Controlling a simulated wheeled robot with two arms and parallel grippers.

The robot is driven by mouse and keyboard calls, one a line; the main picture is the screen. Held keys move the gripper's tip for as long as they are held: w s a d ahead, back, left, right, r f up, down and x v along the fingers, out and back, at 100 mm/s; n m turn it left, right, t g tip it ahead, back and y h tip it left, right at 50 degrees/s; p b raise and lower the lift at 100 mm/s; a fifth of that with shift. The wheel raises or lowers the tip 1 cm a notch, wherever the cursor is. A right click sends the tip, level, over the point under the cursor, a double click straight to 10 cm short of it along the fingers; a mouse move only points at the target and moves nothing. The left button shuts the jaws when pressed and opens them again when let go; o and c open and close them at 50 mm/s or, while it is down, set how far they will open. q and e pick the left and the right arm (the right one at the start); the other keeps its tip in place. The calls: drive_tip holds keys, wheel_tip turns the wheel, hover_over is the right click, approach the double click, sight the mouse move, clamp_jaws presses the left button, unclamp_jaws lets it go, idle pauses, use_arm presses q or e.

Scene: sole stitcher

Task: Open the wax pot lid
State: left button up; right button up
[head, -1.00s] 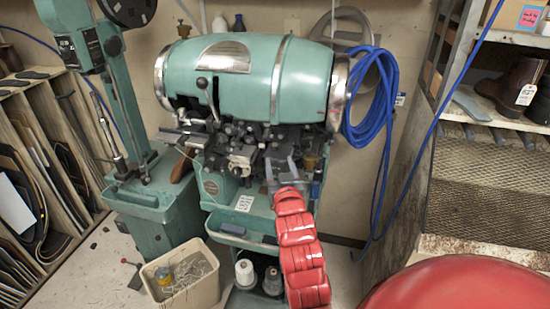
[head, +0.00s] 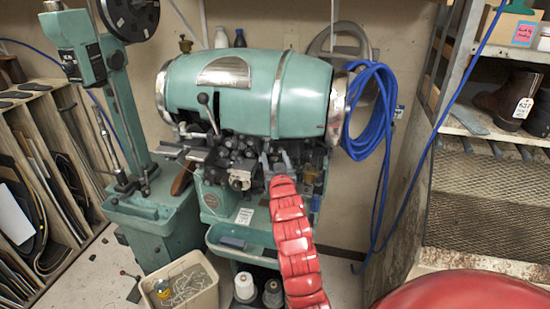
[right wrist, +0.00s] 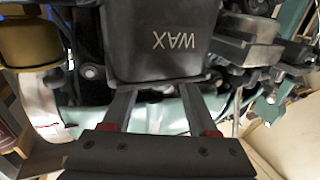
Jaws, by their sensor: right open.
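The wax pot (right wrist: 165,40) is a dark grey box with the word WAX on its face, upside down in the right wrist view. Its lid cannot be told apart from the body there. In the head view the pot cannot be made out clearly among the dark parts under the green drum. My right gripper (right wrist: 163,95) is open, its two grey fingers apart at the pot's near edge. Contact cannot be told. It also shows in the head view (head: 276,160) at the front of the stitcher (head: 245,95), at the end of my red arm. My left gripper is not in view.
A brass cup (right wrist: 28,35) sits beside the pot. A blue hose (head: 375,120) hangs at the right of the machine. A bin (head: 180,283) and thread spools (head: 244,287) stand below. A metal shelf (head: 490,200) stands at right.

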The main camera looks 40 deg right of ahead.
clamp_jaws()
idle(1.4)
